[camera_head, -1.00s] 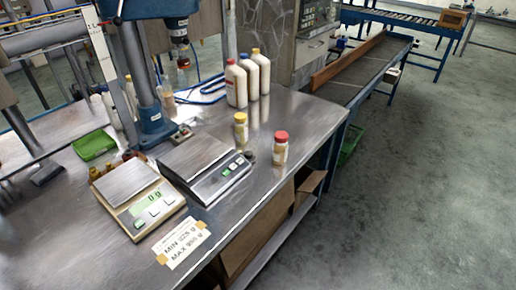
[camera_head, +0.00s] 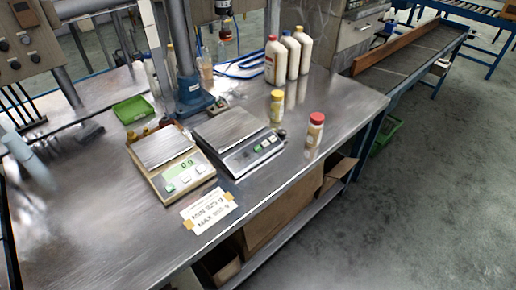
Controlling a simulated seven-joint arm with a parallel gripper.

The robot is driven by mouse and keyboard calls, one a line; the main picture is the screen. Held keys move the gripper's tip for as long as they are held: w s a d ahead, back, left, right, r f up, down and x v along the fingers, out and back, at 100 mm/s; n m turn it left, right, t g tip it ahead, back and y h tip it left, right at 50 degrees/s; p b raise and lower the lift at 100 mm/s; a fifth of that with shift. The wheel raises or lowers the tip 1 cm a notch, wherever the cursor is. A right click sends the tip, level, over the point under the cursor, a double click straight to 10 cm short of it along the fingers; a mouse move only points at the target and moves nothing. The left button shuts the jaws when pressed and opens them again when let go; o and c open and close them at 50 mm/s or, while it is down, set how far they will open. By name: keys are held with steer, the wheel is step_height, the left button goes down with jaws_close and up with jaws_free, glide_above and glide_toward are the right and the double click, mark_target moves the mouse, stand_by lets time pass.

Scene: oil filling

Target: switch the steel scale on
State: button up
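The steel scale (camera_head: 228,129) stands on the metal bench, with a silver top plate and a dark sloping front panel (camera_head: 256,152). The panel carries a green button (camera_head: 257,148) and pale buttons beside it. Its display looks dark, with no lit digits that I can make out. To its left stands a beige scale (camera_head: 158,189) with a lit green display (camera_head: 181,165) reading 0 g. Both plates are empty. My gripper is not in view.
A yellow-capped jar (camera_head: 277,107) and a red-capped jar (camera_head: 314,132) stand right of the steel scale. Several white bottles (camera_head: 292,57) stand behind. A blue machine column (camera_head: 188,85) rises behind the scales. A taped paper label (camera_head: 208,211) lies in front. The bench's right end is clear.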

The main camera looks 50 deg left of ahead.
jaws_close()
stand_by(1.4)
